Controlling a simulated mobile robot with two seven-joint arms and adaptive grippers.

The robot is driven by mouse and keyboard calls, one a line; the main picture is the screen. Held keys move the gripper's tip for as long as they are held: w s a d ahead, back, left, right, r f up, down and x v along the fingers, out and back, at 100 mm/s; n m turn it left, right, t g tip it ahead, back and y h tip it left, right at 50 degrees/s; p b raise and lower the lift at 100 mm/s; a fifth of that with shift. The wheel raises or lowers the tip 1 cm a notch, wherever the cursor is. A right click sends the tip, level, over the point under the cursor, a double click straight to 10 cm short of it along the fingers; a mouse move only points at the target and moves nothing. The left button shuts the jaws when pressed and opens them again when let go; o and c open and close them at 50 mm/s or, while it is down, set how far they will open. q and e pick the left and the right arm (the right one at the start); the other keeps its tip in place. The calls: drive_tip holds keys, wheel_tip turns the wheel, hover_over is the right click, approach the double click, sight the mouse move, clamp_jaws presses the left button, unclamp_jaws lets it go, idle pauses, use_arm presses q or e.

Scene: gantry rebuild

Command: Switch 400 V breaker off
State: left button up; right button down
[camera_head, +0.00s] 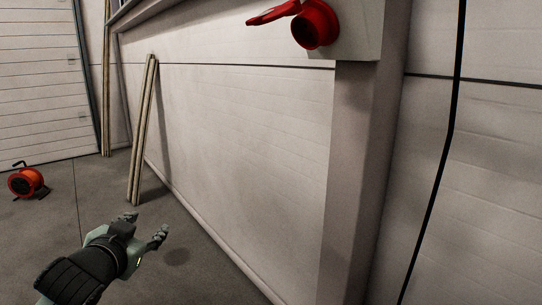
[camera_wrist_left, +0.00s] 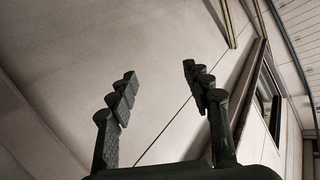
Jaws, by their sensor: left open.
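A red round socket (camera_head: 316,24) with a raised red lid (camera_head: 273,12) sits on a light grey box (camera_head: 359,30) at the top of the head view. The box is cut off by the top edge, and no breaker lever can be made out. My left gripper (camera_head: 146,226) is open and empty at the lower left, over the floor, well below and left of the socket. In the left wrist view its two fingers (camera_wrist_left: 160,75) are spread apart with only the wall behind them. My right gripper is not in view.
A pale wall post (camera_head: 352,180) stands below the box. A black cable (camera_head: 446,150) hangs to its right. Wooden slats (camera_head: 143,130) lean on the panelled wall. An orange-red cable reel (camera_head: 26,181) stands on the floor at far left. The floor around the gripper looks clear.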

use_arm(q)
drive_tip(key=s+a+f+g+y, duration=0.1)
drive_tip(key=s+a+f+g, duration=0.2)
drive_tip(key=s+f, duration=0.55)
drive_tip(key=s+a+f+g+y, duration=0.2)
drive_tip(key=s+a+f+g, duration=0.2)
drive_tip(key=s+f, duration=0.45)
drive_tip(key=s+a+f+g+y, duration=0.1)
drive_tip(key=s+a+f+g, duration=0.2)
drive_tip(key=s+f, duration=0.55)
drive_tip(key=s+d+n+g+h, duration=0.1)
drive_tip(key=s+d+n+h, duration=0.25)
drive_tip(key=d, duration=0.55)
wheel_tip(320, 180, down, 10)
drive_tip(key=w+m+p, duration=0.1)
drive_tip(key=p, duration=0.3)
drive_tip(key=shift+g, duration=0.3)
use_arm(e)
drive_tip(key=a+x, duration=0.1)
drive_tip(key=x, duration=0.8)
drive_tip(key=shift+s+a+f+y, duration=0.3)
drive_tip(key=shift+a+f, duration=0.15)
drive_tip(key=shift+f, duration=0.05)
use_arm(q)
drive_tip(key=shift+w, duration=0.1)
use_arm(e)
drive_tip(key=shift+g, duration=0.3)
